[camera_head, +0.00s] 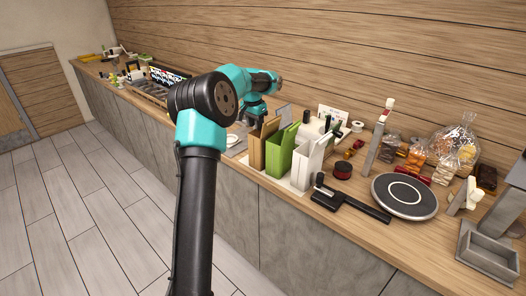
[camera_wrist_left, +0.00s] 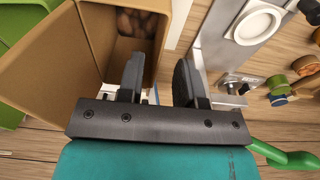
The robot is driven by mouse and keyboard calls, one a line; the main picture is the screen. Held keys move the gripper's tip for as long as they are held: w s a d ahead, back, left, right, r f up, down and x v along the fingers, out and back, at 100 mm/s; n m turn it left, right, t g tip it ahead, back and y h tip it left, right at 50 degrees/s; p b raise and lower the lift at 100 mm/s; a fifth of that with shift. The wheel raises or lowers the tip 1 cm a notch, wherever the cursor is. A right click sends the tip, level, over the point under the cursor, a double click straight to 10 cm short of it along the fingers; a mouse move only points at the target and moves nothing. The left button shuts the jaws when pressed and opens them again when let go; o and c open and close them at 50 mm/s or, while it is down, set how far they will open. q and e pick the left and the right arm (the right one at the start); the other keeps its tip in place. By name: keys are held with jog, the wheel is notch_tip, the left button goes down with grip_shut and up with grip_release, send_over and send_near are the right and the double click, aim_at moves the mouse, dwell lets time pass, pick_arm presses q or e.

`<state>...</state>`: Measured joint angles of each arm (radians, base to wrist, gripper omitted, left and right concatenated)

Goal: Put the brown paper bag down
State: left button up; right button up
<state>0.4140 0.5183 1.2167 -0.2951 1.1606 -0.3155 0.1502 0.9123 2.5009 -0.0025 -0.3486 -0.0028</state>
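The brown paper bag (camera_head: 256,152) stands upright on the counter in the head view, at the left end of a row of bags. In the left wrist view the open brown bag (camera_wrist_left: 55,70) fills the upper left, with round brown items at its bottom. My left gripper (camera_head: 256,114) is just above the bag's top. In the wrist view its two fingers (camera_wrist_left: 160,75) are apart, one over the bag's mouth and one outside its right wall, with a clear gap between them. My right gripper is not in view.
A green bag (camera_head: 280,152) and a white bag (camera_head: 306,164) stand close to the right of the brown one. A black-topped round turntable (camera_head: 404,196), a dark red tin (camera_head: 343,170) and a clear wrapped bag (camera_head: 455,146) are farther right. The wooden wall is behind.

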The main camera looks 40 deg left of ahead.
aim_at(257, 133)
pick_arm(q)
jog(key=f, duration=0.4)
jog(key=shift+w+f, duration=0.35)
jog(key=shift+f, duration=0.05)
jog(key=shift+c, duration=0.2)
grip_shut()
dwell(1.1)
